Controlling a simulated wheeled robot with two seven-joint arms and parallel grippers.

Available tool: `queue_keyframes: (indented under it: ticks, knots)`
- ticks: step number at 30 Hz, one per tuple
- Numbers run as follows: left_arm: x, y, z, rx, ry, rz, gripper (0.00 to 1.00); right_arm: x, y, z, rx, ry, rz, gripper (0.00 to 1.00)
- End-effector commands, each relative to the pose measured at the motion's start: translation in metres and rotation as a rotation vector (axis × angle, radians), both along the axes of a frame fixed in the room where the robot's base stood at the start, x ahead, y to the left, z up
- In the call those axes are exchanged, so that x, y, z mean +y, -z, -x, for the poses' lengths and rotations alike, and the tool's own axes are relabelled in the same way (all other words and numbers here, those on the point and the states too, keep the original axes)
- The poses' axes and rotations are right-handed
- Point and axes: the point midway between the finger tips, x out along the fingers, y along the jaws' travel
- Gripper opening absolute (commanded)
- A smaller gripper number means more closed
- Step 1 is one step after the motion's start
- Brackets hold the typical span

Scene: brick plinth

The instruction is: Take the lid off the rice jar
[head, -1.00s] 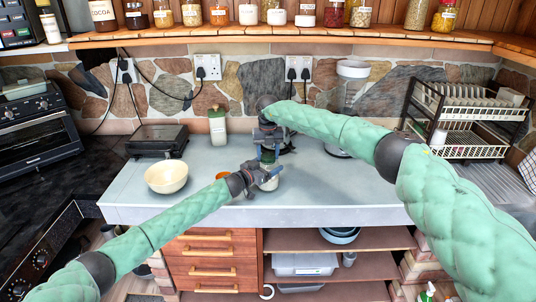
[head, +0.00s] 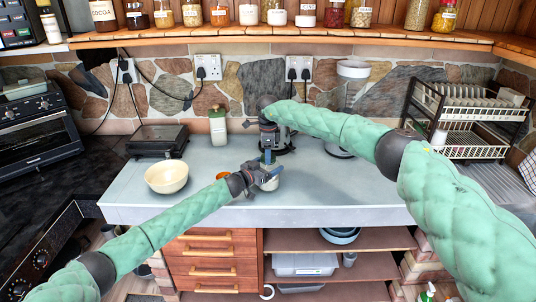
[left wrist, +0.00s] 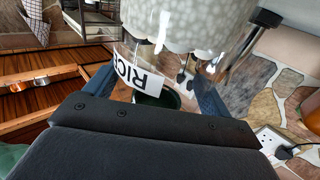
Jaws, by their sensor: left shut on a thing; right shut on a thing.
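The rice jar (head: 270,184) stands near the counter's front edge, largely hidden by my left gripper (head: 262,174), which is shut on it from the left. In the left wrist view the jar (left wrist: 190,25) appears upside down, with white grains behind clear glass and a RICE label. A dark green lid (left wrist: 160,98) shows there beyond the label. My right gripper (head: 268,154) points down above the jar and is shut on the lid. The lid is mostly hidden in the head view, so I cannot tell whether it is clear of the jar.
A cream bowl (head: 166,177) and a small orange thing (head: 222,176) are left of the jar. A jar with a green lid (head: 218,127) and a black appliance (head: 157,140) stand behind. A dish rack (head: 465,125) is at the right. The counter's front right is clear.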

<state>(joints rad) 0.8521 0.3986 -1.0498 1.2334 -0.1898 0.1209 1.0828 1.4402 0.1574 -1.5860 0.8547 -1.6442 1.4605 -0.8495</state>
Motion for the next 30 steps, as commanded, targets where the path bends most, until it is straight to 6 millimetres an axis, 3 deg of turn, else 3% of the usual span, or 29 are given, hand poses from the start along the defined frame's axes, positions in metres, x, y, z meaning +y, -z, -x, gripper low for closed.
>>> queue_keyframes:
  ticks: [21,25,30]
  knots:
    - [-0.0028,0.0017,0.0027,0.0,0.006,0.0,0.19,-0.0034,-0.0028,-0.0025,-0.006,-1.009,0.002,0.24]
    - [-0.003,0.0017,0.0027,0.0,0.006,0.0,0.19,-0.0032,-0.0029,-0.0024,-0.006,-1.148,0.002,0.24]
    - [-0.0028,0.0017,0.0025,0.001,0.006,0.001,0.19,-0.0029,-0.0028,-0.0023,-0.006,-1.138,0.002,0.24]
